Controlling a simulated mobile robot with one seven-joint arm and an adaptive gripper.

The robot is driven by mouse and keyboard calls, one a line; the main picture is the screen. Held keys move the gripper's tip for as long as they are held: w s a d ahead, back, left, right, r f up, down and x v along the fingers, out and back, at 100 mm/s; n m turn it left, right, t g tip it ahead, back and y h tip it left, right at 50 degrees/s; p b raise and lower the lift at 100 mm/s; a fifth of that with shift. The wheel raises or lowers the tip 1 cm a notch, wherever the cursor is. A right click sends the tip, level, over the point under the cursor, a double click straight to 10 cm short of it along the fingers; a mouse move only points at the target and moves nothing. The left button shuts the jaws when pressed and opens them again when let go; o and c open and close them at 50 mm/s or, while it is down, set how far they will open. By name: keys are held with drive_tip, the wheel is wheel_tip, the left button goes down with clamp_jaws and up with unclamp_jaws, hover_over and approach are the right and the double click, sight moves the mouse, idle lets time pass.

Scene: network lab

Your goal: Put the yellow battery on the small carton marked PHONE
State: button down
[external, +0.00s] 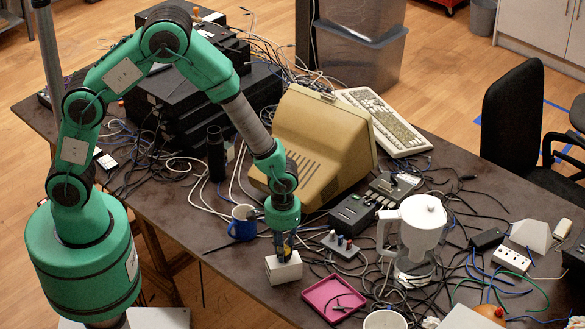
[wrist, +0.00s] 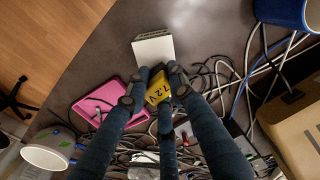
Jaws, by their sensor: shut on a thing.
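The yellow battery, marked 7.2 V, shows between my fingers in the wrist view (wrist: 158,90). My gripper (external: 284,246) is shut on it and points down; the fingers largely hide the battery in the external view. A small white carton (external: 283,270) stands on the table directly under or just beside the gripper. In the wrist view the carton (wrist: 153,48) lies just beyond the battery and fingertips. I cannot read any marking on the carton, and cannot tell whether the battery touches it.
A pink tray (external: 330,299) lies right of the carton, near the table's front edge. A blue mug (external: 242,222) stands to the left, and a beige monitor (external: 318,140) behind. A white jug-like appliance (external: 418,235) and many loose cables crowd the right.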

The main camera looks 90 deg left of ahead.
drive_tip(key=shift+f, duration=0.15)
drive_tip(key=c, duration=1.5)
unclamp_jaws()
wheel_tip(320, 180, up, 12)
drive_tip(key=shift+r+p, duration=0.2)
drive_tip(key=shift+p, duration=0.75)
